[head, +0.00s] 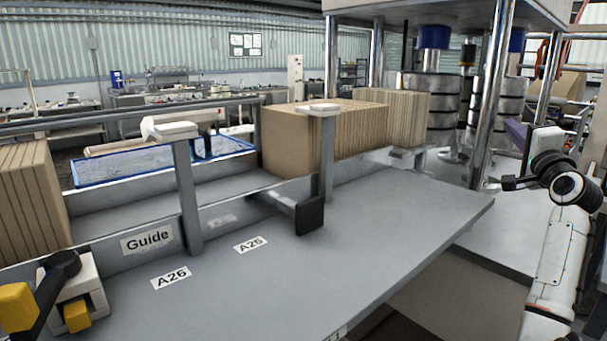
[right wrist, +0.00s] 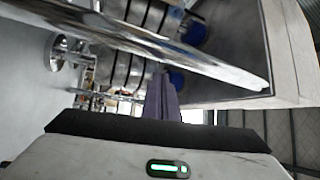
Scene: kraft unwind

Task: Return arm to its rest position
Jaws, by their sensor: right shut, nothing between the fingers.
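My right arm (head: 557,262) rises along the right edge of the head view, with a white link and a black wrist joint. My right gripper (head: 514,132) is at its upper end, with purple fingers shut and empty, close to the chrome posts of the press. In the right wrist view the purple fingers (right wrist: 162,100) stand together beyond the pale gripper body with a green light. Nothing is held between them. My left gripper is not in view.
A grey table (head: 370,235) labelled A26 fills the middle, mostly clear. Brown cardboard stacks (head: 290,140) stand behind it. A chrome post (head: 492,95) stands just left of my right gripper; a chrome bar (right wrist: 150,40) crosses the wrist view. A yellow and white fixture (head: 75,300) is at lower left.

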